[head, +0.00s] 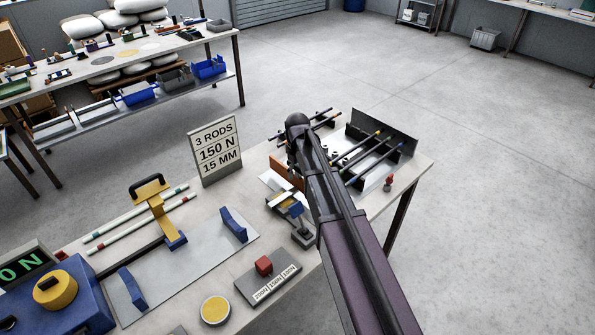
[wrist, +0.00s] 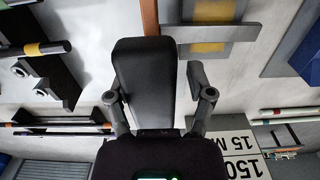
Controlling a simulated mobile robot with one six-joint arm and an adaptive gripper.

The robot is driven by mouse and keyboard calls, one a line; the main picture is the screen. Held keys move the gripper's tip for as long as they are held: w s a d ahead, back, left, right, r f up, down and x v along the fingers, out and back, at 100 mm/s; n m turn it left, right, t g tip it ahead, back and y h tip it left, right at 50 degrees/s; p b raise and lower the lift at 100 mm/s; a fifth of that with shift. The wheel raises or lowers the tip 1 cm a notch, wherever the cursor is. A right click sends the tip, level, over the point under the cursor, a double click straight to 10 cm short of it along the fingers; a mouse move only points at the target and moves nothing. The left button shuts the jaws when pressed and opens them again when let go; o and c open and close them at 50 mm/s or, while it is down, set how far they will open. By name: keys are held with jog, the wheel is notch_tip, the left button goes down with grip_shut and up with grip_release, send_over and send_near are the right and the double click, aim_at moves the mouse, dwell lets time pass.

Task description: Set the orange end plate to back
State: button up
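An orange-brown end plate (head: 281,168) stands upright on the near table, just left of my arm in the head view. My arm hides part of the area beside it. In the wrist view an orange-brown strip (wrist: 150,16), which looks like the plate's edge, runs down from the top and ends behind a black finger pad. My gripper (wrist: 181,85) shows there with its dark fingers apart and a gap between them; nothing is clearly held. In the head view my gripper is mostly hidden beside my wrist, close to the plate; contact cannot be told.
A dark rack with rods (head: 372,150) stands right of my arm. A sign reading 3 RODS, 150 N, 15 MM (head: 215,150) stands to the left.

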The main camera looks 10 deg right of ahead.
dwell(0.3)
jog(key=shift+r, duration=0.15)
notch_tip(320, 180, up, 16)
jog(key=p, duration=1.6)
dwell(1.0)
jog(key=shift+f, duration=0.2)
dwell(0.5)
jog(key=s+d+f+m+b, duration=0.2)
jog(key=s+d+m, duration=0.1)
jog(key=s, duration=0.8)
jog(key=s+d+f+m+b, duration=0.3)
jog(key=s+d+m, duration=0.1)
jog(key=s, duration=0.8)
jog(key=shift+d, duration=0.6)
